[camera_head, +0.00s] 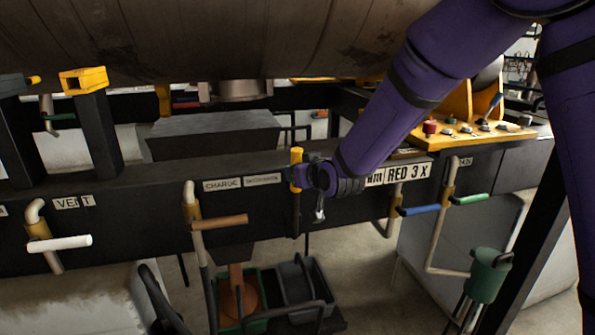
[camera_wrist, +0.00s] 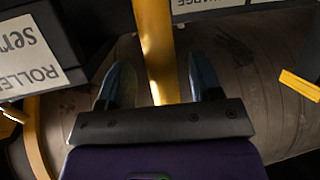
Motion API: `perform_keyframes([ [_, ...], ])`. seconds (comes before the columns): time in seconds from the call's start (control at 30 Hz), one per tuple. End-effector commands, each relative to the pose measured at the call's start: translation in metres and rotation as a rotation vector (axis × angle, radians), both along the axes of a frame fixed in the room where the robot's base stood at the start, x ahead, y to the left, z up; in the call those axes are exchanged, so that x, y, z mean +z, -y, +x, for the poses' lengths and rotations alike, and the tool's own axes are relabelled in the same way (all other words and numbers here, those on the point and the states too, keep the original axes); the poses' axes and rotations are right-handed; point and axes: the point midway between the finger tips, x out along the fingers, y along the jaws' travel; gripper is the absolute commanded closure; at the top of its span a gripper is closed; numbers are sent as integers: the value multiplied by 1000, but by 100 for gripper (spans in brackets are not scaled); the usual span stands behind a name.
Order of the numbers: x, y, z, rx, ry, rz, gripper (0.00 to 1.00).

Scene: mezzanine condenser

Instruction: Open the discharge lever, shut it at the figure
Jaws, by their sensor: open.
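An upright lever with a yellow top (camera_head: 296,158) and a dark rod below it stands at the front of the black beam, right of the CHARGE label. I cannot tell whether the fingers touch the bar.
Left are a white VENT handle (camera_head: 60,243) and an orange-brown handle (camera_head: 220,222). Dark and green bins stand below. A large drum (camera_head: 200,40) hangs above.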

Motion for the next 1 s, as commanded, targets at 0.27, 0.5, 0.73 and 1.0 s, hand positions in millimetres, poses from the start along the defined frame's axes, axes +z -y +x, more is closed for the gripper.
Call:
perform_keyframes([
  [0.27,17,22,-43,0,0,0,41],
  [0.5,25,32,-63,0,0,0,41],
  [0.73,26,34,-67,0,-1,0,41],
  [1.0,25,34,-64,6,14,-16,71],
])
